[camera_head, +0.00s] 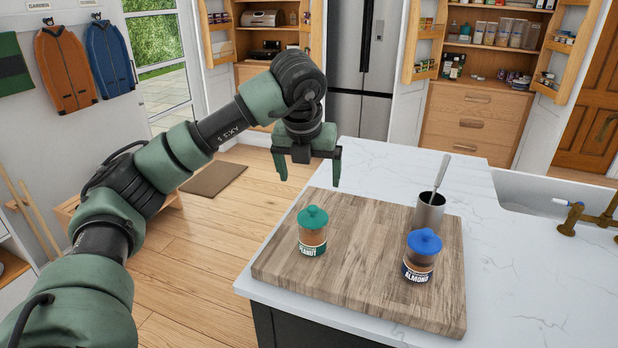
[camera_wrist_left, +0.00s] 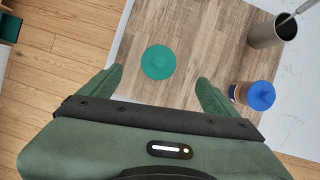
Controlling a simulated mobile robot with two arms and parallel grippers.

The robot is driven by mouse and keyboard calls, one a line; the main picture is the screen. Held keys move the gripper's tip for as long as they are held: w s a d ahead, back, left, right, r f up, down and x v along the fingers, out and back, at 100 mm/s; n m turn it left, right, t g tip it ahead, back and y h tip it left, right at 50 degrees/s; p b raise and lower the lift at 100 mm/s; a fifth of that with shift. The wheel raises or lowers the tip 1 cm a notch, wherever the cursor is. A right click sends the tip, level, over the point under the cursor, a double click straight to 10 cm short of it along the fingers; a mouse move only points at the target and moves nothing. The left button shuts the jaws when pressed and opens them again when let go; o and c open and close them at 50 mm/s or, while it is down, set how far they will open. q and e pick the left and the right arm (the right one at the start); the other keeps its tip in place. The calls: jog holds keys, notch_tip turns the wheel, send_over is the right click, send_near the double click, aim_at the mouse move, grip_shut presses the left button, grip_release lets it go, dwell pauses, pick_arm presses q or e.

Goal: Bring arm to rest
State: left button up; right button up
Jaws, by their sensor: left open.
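My left gripper (camera_head: 308,169) is open and empty, raised above the back left of the wooden board (camera_head: 350,290). Its two green fingers also show spread apart in the left wrist view (camera_wrist_left: 160,88). A peanut jar with a green lid (camera_head: 312,232) stands upright on the board, below and apart from the gripper; its lid (camera_wrist_left: 158,62) lies between the fingers in the left wrist view. An almond jar with a blue lid (camera_head: 422,256) stands upright at the board's right. My right gripper is not in view.
A metal cup (camera_head: 429,212) holding a spoon stands behind the almond jar. The board lies on a white marble counter (camera_head: 520,290) with a sink and brass tap (camera_head: 585,215) at right. Wooden floor (camera_head: 190,270) is open left of the counter. Open pantry shelves stand behind.

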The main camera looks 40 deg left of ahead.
pick_arm(q)
jog(key=shift+s+r, duration=0.15)
jog(key=shift+r, duration=0.15)
